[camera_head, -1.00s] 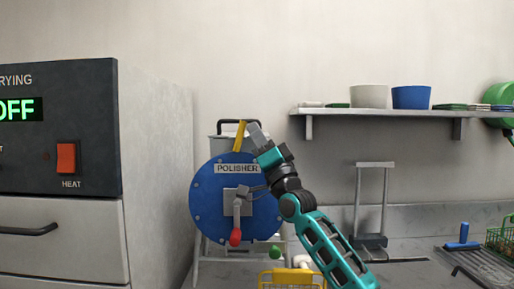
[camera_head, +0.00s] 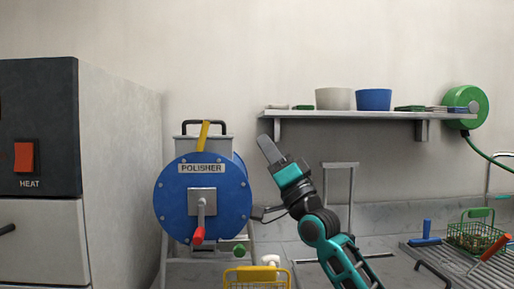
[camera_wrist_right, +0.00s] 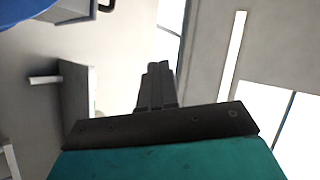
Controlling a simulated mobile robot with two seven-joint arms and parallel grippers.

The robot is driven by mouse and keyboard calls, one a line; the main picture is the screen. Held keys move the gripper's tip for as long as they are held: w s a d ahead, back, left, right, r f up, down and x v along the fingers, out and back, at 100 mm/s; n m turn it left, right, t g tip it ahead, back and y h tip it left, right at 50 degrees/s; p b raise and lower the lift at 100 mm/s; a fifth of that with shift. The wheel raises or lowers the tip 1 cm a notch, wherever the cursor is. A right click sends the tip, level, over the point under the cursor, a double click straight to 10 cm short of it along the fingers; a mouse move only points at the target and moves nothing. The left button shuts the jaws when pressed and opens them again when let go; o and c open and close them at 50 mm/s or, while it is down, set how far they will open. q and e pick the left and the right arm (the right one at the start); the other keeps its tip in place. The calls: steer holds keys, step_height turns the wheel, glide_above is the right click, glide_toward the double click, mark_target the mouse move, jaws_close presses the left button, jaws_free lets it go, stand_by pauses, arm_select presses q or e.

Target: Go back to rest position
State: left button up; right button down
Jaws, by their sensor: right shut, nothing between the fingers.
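My right gripper (camera_head: 267,146) is raised in front of the back wall, just right of the blue polisher drum (camera_head: 178,215). Its fingers are together and point up and to the left, with nothing between them. In the right wrist view the closed fingers (camera_wrist_right: 156,85) stand out against the tilted room, also empty. The right arm comes up from the bottom of the head view. My left gripper does not show in either view.
The polisher has a red-knobbed crank (camera_head: 198,235) and a yellow lever (camera_head: 203,136). A yellow basket (camera_head: 256,278) is below it. A wall shelf (camera_head: 350,114) holds a white and a blue pot. A green basket (camera_head: 480,238) is at the right. The dark-fronted heater cabinet (camera_head: 40,120) stands left.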

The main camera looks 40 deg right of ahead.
steer(key=shift+s, duration=0.1)
stand_by(0.4)
steer(key=a+f+n+g, duration=0.2)
steer(key=a+f+g, duration=0.15)
steer(key=f, duration=0.85)
steer(key=a+f+n+g, duration=0.15)
steer(key=a+f, duration=0.25)
steer(key=f, duration=0.7)
steer(key=a+f+n+g, duration=0.2)
steer(key=a+f+g, duration=0.1)
steer(key=f, duration=0.9)
steer(key=s+a+f+n+g, duration=0.2)
steer(key=s+a+f+g, duration=0.2)
steer(key=s+f, duration=0.7)
steer(key=s+a+f+n+g, duration=0.2)
steer(key=s+a+f+g, duration=0.2)
steer(key=s+f, duration=0.7)
steer(key=shift+a+f+h, duration=0.4)
steer(key=shift+a+f, duration=0.45)
steer(key=shift+a, duration=0.25)
steer(key=shift+s+d+n, duration=0.1)
steer(key=shift+n, duration=0.15)
